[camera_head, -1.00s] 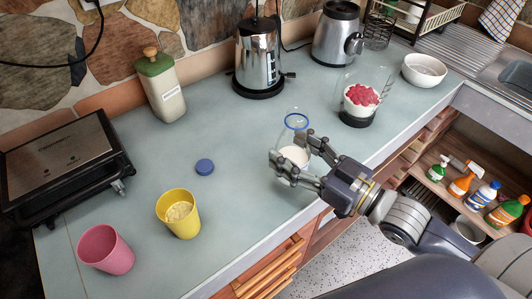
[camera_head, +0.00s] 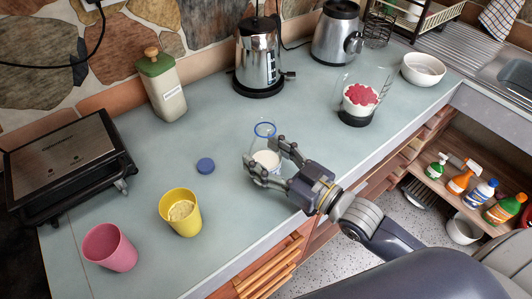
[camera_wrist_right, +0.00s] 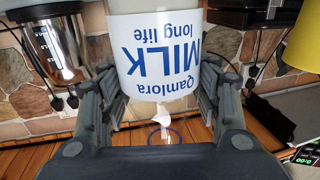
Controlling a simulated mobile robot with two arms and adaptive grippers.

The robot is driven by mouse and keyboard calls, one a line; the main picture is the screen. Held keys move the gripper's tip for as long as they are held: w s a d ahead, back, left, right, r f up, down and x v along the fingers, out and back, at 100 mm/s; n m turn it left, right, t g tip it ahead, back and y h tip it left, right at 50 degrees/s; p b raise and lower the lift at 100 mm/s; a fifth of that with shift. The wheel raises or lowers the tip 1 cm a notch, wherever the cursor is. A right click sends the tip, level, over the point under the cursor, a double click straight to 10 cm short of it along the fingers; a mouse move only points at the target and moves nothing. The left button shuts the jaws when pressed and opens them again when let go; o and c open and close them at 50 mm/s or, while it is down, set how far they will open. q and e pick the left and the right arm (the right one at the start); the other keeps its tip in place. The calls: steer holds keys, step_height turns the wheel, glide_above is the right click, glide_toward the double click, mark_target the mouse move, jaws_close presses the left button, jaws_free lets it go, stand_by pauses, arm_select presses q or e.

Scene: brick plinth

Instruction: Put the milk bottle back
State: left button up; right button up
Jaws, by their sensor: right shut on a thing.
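The milk bottle (camera_head: 266,158) is clear, with a blue ring at its open top and white milk inside. My right gripper (camera_head: 263,165) is shut around its body near the front of the counter. In the right wrist view the milk bottle (camera_wrist_right: 165,60) fills the space between the fingers of my right gripper (camera_wrist_right: 158,95), and its white label with blue letters reads upside down. A round blue cap (camera_head: 205,166) lies on the counter, left of the bottle. I cannot tell whether the bottle's base touches the counter. My left gripper is not in view.
A yellow cup (camera_head: 180,213) and a pink cup (camera_head: 108,247) stand left on the counter (camera_head: 225,120). A black grill (camera_head: 65,165), a green-lidded bottle (camera_head: 164,95), a steel kettle (camera_head: 258,55) and a blender jug with red berries (camera_head: 358,98) stand around. The counter's middle is clear.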

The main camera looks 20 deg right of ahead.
steer(key=o, duration=1.7)
steer(key=shift+f, duration=0.1)
steer(key=shift+c, duration=0.2)
steer(key=shift+s, duration=0.15)
steer(key=b+v, duration=0.1)
steer(key=v, duration=0.9)
steer(key=shift+d, duration=0.1)
steer(key=shift+b+v, duration=0.35)
steer(key=shift+v, duration=0.5)
